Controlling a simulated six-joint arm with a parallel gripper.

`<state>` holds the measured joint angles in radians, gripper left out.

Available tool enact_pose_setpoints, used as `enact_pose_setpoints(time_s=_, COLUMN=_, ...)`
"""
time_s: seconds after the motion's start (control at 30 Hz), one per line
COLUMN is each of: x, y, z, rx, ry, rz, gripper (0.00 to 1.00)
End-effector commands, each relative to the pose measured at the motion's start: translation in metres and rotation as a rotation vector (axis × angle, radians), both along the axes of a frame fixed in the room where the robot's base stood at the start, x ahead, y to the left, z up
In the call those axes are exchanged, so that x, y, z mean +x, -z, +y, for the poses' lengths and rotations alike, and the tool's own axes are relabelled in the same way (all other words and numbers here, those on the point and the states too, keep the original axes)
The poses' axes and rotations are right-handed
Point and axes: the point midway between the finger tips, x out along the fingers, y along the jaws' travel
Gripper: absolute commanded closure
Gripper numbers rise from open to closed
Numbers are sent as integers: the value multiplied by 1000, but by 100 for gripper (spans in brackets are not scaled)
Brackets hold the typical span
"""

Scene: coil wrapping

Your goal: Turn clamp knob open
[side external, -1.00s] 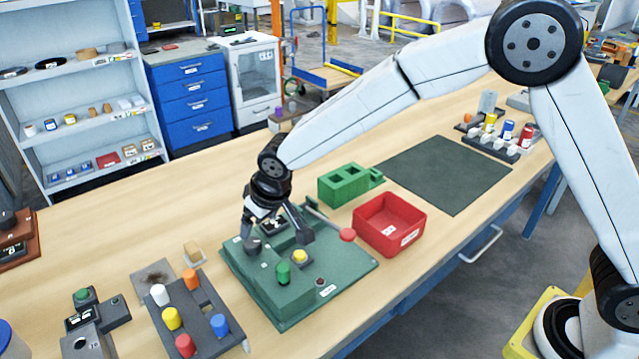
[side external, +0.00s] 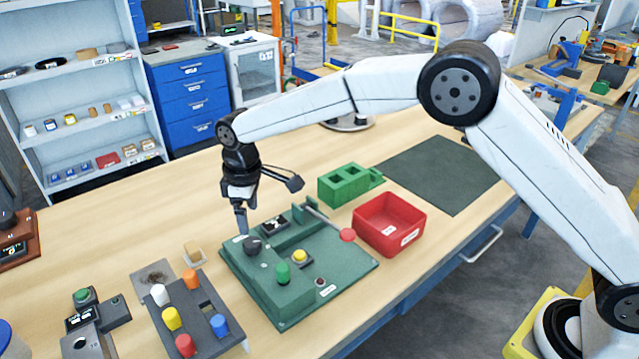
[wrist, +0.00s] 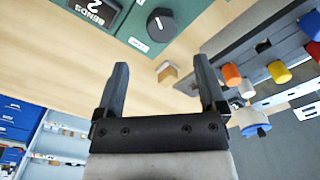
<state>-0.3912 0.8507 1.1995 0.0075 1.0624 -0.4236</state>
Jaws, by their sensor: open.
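The clamp knob (side external: 252,244) is a round black knob on the left part of the green fixture (side external: 340,270). In the wrist view the black knob (wrist: 160,24) shows a white pointer line, with a small label beside it. My gripper (side external: 243,232) is above the fixture's back left, pointing down, with its fingertips close to the knob in the side view. In the wrist view the two fingers (wrist: 162,66) are spread, with nothing between them. The knob lies beyond the fingertips there, apart from them.
The fixture carries a green knob (side external: 283,273), a yellow button (side external: 300,256), a red-ended lever (side external: 347,235) and a "BENDS" counter (wrist: 93,12) reading 2. A red bin (side external: 390,225) and green block (side external: 350,184) stand right. A rack of coloured pegs (side external: 190,315) stands front left.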

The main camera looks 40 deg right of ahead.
Motion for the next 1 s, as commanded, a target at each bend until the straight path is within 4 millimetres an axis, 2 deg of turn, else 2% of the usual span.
enact_pose_setpoints(time_s=0.2, x=1, y=-1, z=1, rx=0, ry=-75, rz=44, gripper=10)
enact_pose_setpoints(time_s=0.53, x=1, y=5, z=1, rx=0, ry=-76, rz=45, gripper=10)
enact_pose_setpoints(time_s=1.0, x=0, y=56, z=2, rx=-1, ry=-75, rz=45, gripper=10)
